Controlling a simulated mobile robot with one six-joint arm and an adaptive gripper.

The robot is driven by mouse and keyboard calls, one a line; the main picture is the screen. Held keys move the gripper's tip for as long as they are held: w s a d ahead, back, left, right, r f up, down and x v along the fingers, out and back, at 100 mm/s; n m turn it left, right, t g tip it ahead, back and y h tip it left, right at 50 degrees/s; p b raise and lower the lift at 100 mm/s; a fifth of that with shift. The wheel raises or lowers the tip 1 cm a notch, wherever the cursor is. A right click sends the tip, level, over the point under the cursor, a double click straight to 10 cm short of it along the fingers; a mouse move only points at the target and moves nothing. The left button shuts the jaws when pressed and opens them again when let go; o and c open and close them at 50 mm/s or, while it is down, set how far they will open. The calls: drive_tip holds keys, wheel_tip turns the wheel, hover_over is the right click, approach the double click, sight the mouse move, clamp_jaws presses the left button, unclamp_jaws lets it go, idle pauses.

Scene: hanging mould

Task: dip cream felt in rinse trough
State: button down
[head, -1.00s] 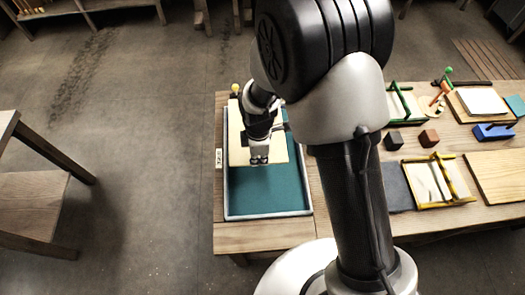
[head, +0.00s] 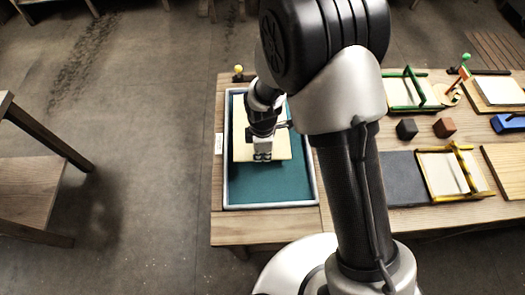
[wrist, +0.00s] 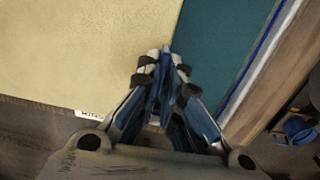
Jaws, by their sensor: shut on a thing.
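The cream felt (head: 242,142) is a flat pale sheet over the rinse trough, within its rim in the head view. In the wrist view the felt (wrist: 80,50) fills the upper left. My gripper (head: 262,156) is shut on the felt near its front edge; its fingertips (wrist: 165,55) meet at the sheet's corner area in the wrist view. The rinse trough (head: 270,206) has a pale rim and holds teal liquid (head: 265,188). I cannot tell whether the felt touches the liquid.
Right of my arm the table holds a green-framed mould (head: 403,92), a yellow-framed mould (head: 449,173), a dark block (head: 406,129), a brown block (head: 445,127) and a dark grey mat (head: 402,176). A yellow knob (head: 238,70) stands behind the trough. A wooden bench (head: 30,190) is at left.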

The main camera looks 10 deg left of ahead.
drive_tip(key=shift+f+b, duration=3.1)
drive_tip(key=shift+f, duration=1.45)
drive_tip(key=shift+w+a, duration=0.2)
drive_tip(key=shift+w, duration=0.55)
drive_tip(key=shift+w+a, duration=0.15)
drive_tip(key=shift+w, duration=0.6)
drive_tip(key=shift+s, duration=0.1)
drive_tip(key=shift+s+d, duration=0.2)
drive_tip(key=shift+s, duration=0.5)
drive_tip(key=shift+s+d, duration=0.15)
drive_tip(key=shift+s, duration=0.55)
drive_tip(key=shift+w, duration=0.1)
drive_tip(key=shift+w+a, duration=0.2)
drive_tip(key=shift+w, duration=0.5)
drive_tip(key=shift+w+a, duration=0.15)
drive_tip(key=shift+w, duration=0.55)
drive_tip(key=shift+s, duration=0.1)
